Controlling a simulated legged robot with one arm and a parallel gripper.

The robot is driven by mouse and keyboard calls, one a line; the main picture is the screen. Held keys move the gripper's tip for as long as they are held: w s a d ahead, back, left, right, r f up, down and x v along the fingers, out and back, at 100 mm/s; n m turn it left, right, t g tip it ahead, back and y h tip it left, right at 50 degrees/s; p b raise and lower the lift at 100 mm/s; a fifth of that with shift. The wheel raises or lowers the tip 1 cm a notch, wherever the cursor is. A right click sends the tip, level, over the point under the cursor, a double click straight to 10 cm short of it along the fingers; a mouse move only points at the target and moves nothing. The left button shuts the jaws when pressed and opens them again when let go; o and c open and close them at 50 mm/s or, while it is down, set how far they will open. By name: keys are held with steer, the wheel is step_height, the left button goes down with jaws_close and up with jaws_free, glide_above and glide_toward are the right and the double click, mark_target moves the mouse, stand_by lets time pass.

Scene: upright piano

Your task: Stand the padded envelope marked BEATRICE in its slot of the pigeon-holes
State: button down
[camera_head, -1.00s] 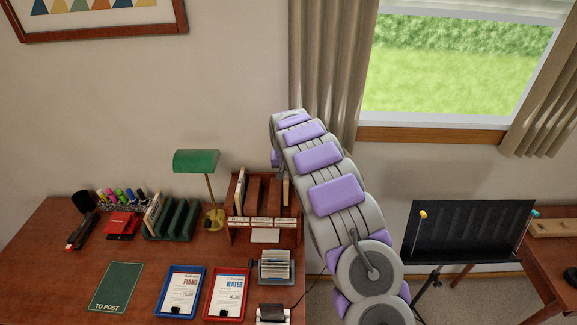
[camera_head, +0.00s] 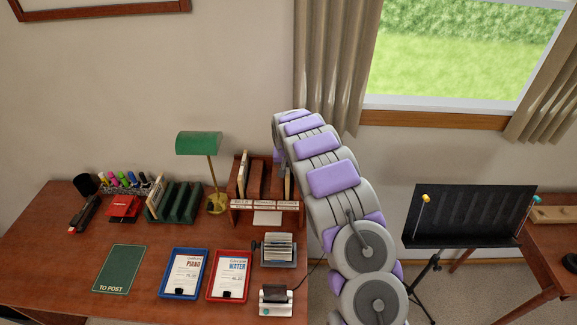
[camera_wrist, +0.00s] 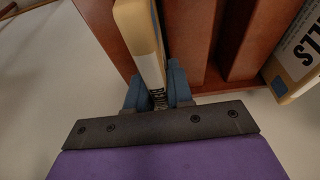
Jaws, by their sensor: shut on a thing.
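The wooden pigeon-holes (camera_head: 265,206) stand at the back right of the desk, with a row of labels along the front; only the left one, apparently BILLS, can be partly read. My gripper (camera_wrist: 157,92) is shut on a tan padded envelope (camera_wrist: 138,30) in the wrist view, its blue fingers on either side of one end. The envelope stands upright beside a wooden divider at the pigeon-holes' outer end. A pale strip of it shows at the right slot in the head view (camera_head: 287,186). Its name and base are hidden. My arm hides the gripper in the head view.
Another envelope (camera_wrist: 292,70), marked with letters ending LLS, stands in the far slot. A green lamp (camera_head: 198,144) stands left of the pigeon-holes. A music stand (camera_head: 470,215) is at right.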

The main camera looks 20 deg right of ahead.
steer(key=c, duration=0.9)
jaws_free()
steer(key=shift+d, duration=0.4)
steer(key=shift+a, duration=0.1)
steer(key=shift+a, duration=0.1)
steer(key=shift+s+r, duration=0.1)
steer(key=shift+r, duration=0.1)
steer(key=shift+p+v, duration=0.8)
steer(key=shift+v, duration=7.55)
